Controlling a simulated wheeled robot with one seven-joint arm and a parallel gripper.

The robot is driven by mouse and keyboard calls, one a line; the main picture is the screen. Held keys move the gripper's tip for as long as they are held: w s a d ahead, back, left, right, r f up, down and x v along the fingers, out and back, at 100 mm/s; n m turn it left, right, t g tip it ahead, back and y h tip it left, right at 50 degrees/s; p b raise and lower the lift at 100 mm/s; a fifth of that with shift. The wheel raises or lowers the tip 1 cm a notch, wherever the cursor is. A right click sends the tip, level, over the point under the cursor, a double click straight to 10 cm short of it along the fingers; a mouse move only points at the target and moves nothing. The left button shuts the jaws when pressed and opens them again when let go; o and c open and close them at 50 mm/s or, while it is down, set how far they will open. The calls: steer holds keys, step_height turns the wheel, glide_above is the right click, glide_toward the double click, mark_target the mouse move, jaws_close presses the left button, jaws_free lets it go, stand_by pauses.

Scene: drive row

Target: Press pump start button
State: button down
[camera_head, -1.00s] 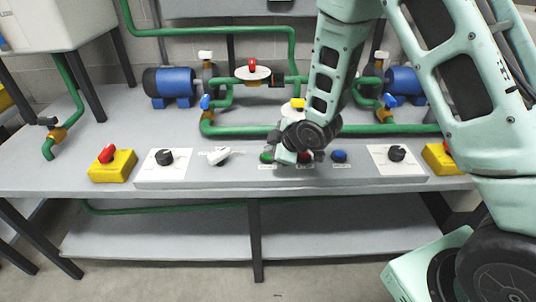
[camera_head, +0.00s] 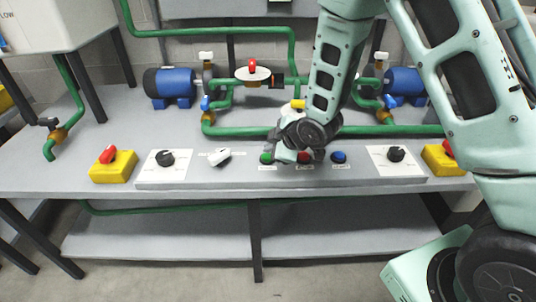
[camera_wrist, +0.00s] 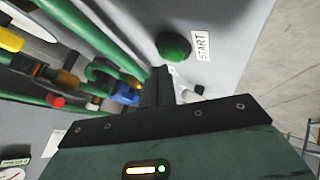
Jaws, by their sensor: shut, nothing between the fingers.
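The green button (camera_head: 266,158) sits on the low grey panel along the front of the bench, left of a red button (camera_head: 303,156) and a blue button (camera_head: 338,157). In the wrist view the green button (camera_wrist: 173,46) is a round dome beside a white label reading START (camera_wrist: 201,45). My gripper (camera_wrist: 161,72) is shut and empty, its fingertips just short of the green button in the picture; contact cannot be made out. In the head view my gripper (camera_head: 284,154) is over the panel between the green and red buttons, its fingertips hard to see.
Yellow boxes with red switches (camera_head: 108,154) stand at both ends. Green pipes (camera_head: 240,131) and blue pumps (camera_head: 175,83) stand behind.

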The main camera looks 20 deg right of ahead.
steer(key=shift+r+p, duration=2.05)
steer(key=shift+r, duration=0.9)
steer(key=s+a+r+m+g+h+p, duration=0.15)
steer(key=s+a+r+m+g, duration=0.35)
steer(key=s+r, duration=0.55)
steer(key=s+a+r+g+h+p, duration=0.1)
steer(key=s+r, duration=0.1)
steer(key=s, duration=0.9)
steer(key=s+r+m+g+p, duration=0.1)
steer(key=s+r+g, duration=0.1)
steer(key=s, duration=0.9)
steer(key=shift+a+r+h, duration=0.35)
steer(key=shift+a+r, duration=0.05)
steer(key=shift+r, duration=0.1)
